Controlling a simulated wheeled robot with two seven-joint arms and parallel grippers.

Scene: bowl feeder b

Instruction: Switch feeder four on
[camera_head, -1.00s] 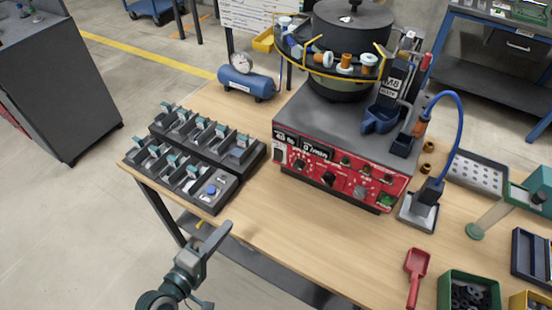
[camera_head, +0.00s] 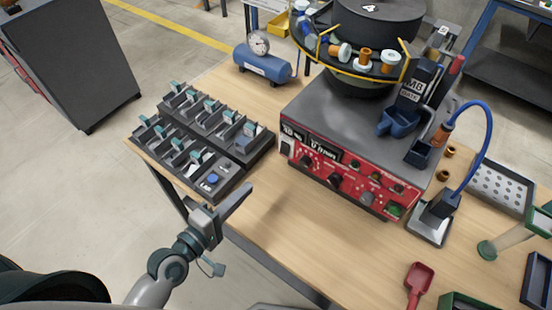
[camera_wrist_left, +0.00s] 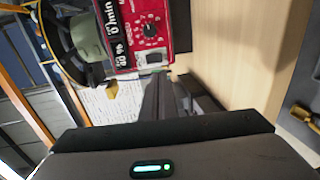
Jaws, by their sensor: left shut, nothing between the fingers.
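My right gripper is out of view.
Two black racks (camera_head: 221,126) with several grey-green levers stand left of the panel, near my left gripper. A blue tank with a gauge (camera_head: 264,64) stands behind. A red scoop (camera_head: 417,283) lies at the front right. Bare wood (camera_head: 290,225) lies before the panel.

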